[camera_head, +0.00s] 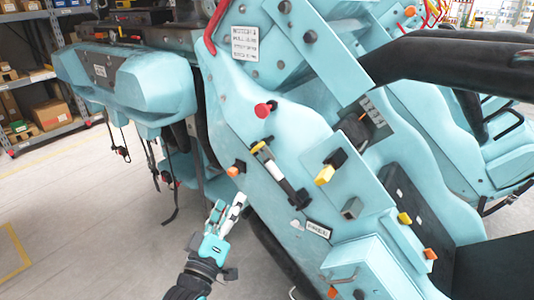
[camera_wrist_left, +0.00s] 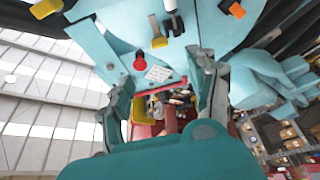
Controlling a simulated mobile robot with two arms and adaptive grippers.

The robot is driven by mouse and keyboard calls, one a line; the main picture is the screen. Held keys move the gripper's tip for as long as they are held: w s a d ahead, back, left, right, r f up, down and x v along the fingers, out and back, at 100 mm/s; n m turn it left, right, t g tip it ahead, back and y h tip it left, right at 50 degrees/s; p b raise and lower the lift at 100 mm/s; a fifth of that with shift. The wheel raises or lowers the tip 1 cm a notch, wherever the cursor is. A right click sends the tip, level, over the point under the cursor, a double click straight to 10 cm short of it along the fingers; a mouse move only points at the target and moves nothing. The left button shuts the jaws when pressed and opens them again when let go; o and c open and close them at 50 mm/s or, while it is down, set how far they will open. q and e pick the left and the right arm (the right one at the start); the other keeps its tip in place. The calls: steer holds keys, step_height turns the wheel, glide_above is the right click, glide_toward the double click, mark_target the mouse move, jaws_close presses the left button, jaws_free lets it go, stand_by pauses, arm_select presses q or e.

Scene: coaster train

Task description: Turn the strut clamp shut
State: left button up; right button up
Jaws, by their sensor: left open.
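A short strut (camera_head: 279,174) with a pale middle and black ends lies slanted on the teal side panel of the coaster car. A small yellow part (camera_head: 258,147) sits at its upper end; I cannot tell for sure that this is the strut clamp or how it is turned. My left gripper (camera_head: 229,207) is open and empty, below and left of the strut, apart from the panel. In the left wrist view the open fingers (camera_wrist_left: 166,75) frame a gap with no held object. My right gripper is not in view.
A red knob (camera_head: 264,109), a yellow handle (camera_head: 325,174) and an orange knob (camera_head: 236,169) stick out of the teal panel (camera_head: 300,130). Black straps (camera_head: 171,190) hang at the left. Thick black bars cross the upper right. Floor (camera_head: 100,220) at the left is clear.

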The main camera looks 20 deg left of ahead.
arm_select(q)
steer(key=p+x, duration=0.5)
steer(key=x, duration=1.2)
steer(key=shift+w+r, duration=0.15)
steer(key=shift+w, duration=0.2)
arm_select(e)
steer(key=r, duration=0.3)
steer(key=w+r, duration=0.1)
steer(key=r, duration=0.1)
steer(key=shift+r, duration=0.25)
arm_select(q)
steer(key=c, duration=1.2)
steer(key=shift+o, duration=0.2)
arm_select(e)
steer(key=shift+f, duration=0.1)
